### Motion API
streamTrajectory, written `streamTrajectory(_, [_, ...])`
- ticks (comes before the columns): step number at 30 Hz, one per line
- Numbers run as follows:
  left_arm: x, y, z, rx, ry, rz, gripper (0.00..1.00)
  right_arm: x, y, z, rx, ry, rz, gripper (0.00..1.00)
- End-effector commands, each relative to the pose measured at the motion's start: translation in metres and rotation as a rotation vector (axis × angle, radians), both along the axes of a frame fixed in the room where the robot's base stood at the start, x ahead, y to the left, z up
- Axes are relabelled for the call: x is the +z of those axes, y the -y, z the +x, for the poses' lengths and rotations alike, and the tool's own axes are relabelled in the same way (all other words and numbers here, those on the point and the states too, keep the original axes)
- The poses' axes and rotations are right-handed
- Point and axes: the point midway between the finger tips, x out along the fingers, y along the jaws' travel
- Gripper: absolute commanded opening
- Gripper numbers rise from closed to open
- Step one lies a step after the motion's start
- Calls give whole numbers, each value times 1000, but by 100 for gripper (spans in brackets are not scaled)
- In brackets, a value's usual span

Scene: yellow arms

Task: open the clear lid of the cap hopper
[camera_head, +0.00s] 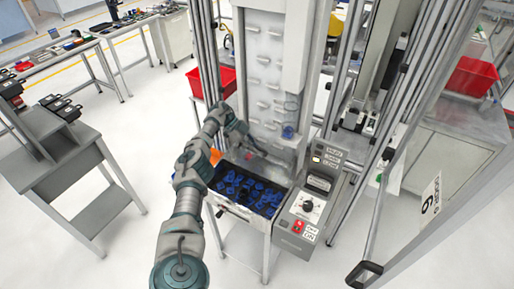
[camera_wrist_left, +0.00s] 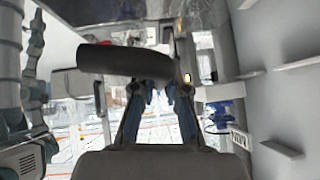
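The cap hopper (camera_head: 227,206) is a grey tray filled with blue caps on the machine's front. A clear panel, probably its lid, seems to stand upright behind the caps, but its edges are hard to make out. My left gripper (camera_head: 241,133) is above the tray's back edge, close to the machine face. In the left wrist view a dark curved bar (camera_wrist_left: 125,60) crosses in front of my left fingertips (camera_wrist_left: 159,88) and partly hides them. A gap shows between the fingers. I cannot tell whether they touch the bar. My right gripper is out of view.
A control box (camera_head: 302,207) with a knob and red button stands right of the hopper. Metal frame posts rise on both sides. A red bin (camera_head: 212,82) is behind on the left. A grey bench (camera_head: 55,165) stands at far left, with clear floor between.

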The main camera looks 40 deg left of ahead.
Motion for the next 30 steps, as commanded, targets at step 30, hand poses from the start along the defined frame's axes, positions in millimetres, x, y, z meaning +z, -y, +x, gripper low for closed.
streamTrajectory(30, [94, -4, 1, 4, -4, 5, 25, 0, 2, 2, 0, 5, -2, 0])
